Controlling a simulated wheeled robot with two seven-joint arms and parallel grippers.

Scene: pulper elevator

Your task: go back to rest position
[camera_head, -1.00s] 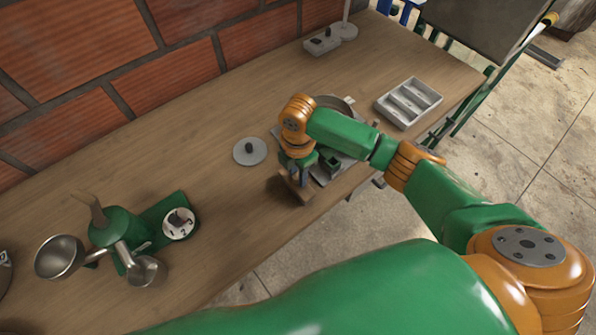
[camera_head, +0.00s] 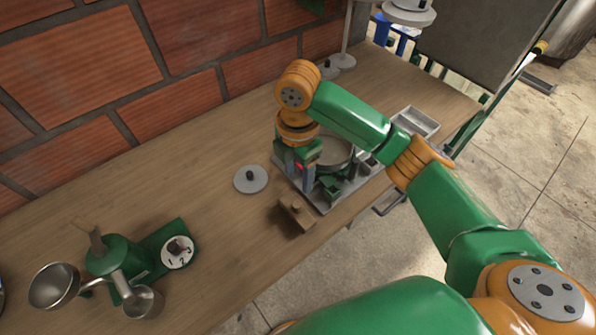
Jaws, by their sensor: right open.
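My right arm, green and orange, comes in from the lower right over the wooden table (camera_head: 225,235). My right gripper (camera_head: 300,182) points down, open and empty, with its blue fingers above the table and in front of a grey machine tray. A small brown wooden block with a knob (camera_head: 296,214) lies on the table just below and apart from the fingers. My left gripper is out of the picture.
A grey disc lid (camera_head: 251,179) lies left of the gripper. A metal pan (camera_head: 335,150) on a grey tray (camera_head: 330,203) is partly behind my arm. A compartment tray (camera_head: 416,122) is at the right. A green grinder (camera_head: 112,256) stands left. The table's middle is clear.

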